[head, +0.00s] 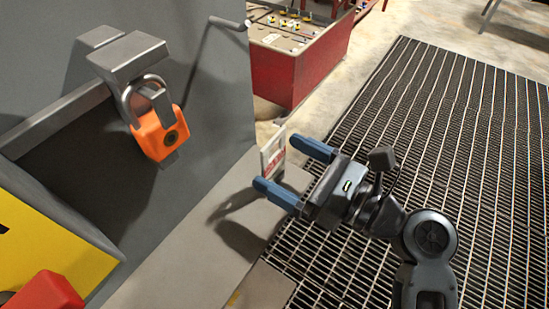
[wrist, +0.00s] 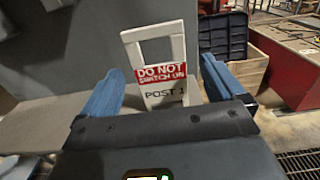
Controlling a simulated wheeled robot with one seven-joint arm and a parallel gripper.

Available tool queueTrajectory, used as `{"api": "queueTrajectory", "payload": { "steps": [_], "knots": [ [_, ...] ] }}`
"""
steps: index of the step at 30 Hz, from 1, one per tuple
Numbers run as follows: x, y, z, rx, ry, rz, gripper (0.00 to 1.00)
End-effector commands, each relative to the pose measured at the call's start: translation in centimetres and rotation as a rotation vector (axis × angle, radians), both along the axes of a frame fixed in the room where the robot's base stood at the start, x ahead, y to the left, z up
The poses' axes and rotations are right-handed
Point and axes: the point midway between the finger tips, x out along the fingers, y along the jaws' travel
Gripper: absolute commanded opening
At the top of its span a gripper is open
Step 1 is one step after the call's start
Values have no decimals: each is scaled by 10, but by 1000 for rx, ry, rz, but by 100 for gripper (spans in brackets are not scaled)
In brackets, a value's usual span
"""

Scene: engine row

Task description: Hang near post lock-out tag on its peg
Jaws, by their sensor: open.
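The lock-out tag (head: 272,153) is a white plate with an open window at its top and a red band. It stands upright near the edge of the grey ledge (head: 215,210). In the wrist view the tag (wrist: 160,95) reads "DO NOT SWITCH ON" and "POST 1". My gripper (head: 277,162) is open, its blue fingertips close to the tag. In the wrist view the tag shows between the fingers (wrist: 160,72), with gaps at both sides. A thin metal peg (head: 228,22) sticks out of the grey cabinet wall, above and left of the tag.
An orange padlock (head: 163,132) hangs from a metal hasp (head: 130,58) on the cabinet. A yellow panel (head: 50,240) and a red part (head: 45,292) are at lower left. A red console (head: 300,70) stands behind. Grating floor (head: 450,150) lies right.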

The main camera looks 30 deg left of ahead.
Motion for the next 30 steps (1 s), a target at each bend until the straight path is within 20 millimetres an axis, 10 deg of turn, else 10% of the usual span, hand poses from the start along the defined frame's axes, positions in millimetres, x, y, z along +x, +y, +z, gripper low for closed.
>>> {"api": "queueTrajectory", "payload": {
  "steps": [11,30],
  "knots": [
    [2,13,0,0,-1,-1,96],
    [2,13,0,0,-1,-2,36]
  ]
}}
